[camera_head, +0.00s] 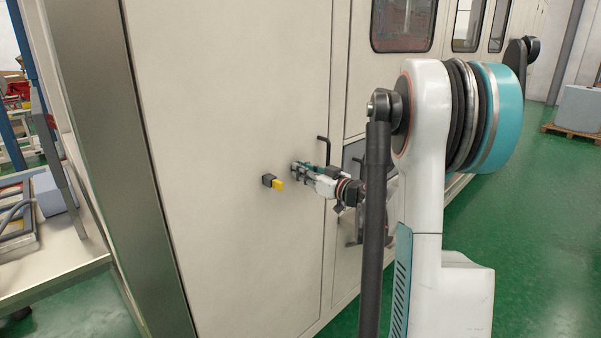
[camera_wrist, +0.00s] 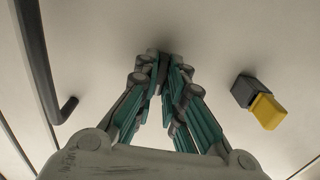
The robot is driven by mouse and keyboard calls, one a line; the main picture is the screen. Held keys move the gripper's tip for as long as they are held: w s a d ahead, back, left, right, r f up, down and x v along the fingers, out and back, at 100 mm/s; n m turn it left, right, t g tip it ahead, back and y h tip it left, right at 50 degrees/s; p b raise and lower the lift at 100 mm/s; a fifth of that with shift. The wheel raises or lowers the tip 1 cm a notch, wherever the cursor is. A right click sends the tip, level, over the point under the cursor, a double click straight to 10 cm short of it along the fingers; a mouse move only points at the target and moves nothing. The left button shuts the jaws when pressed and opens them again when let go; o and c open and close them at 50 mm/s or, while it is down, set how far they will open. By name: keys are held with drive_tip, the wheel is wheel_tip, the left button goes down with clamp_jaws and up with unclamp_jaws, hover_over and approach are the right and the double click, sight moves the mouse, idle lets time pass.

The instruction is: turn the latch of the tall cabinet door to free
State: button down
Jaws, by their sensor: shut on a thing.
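The tall cabinet door (camera_head: 235,90) is a large cream panel that fills the middle of the head view. My gripper (camera_head: 296,167) reaches its face from the right, and its fingertips are at the panel. In the wrist view my gripper (camera_wrist: 163,62) has its teal and grey fingers drawn together at the tips, shut on the latch. The latch itself is almost wholly hidden between the fingertips, so I cannot tell which way it is turned. The door looks closed, level with the neighbouring panel.
A black block with a yellow end (camera_head: 273,183) sticks out of the door to the left of my gripper. A black bar handle (camera_head: 324,150) stands just right of it, near the door's edge. A workbench (camera_head: 60,275) is at the far left. Green floor is open at right.

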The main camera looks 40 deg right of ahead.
drive_tip(key=shift+m, duration=1.2)
drive_tip(key=m, duration=0.2)
drive_tip(key=shift+m+b, duration=0.35)
drive_tip(key=shift+m, duration=0.05)
drive_tip(key=shift+m, duration=1.4)
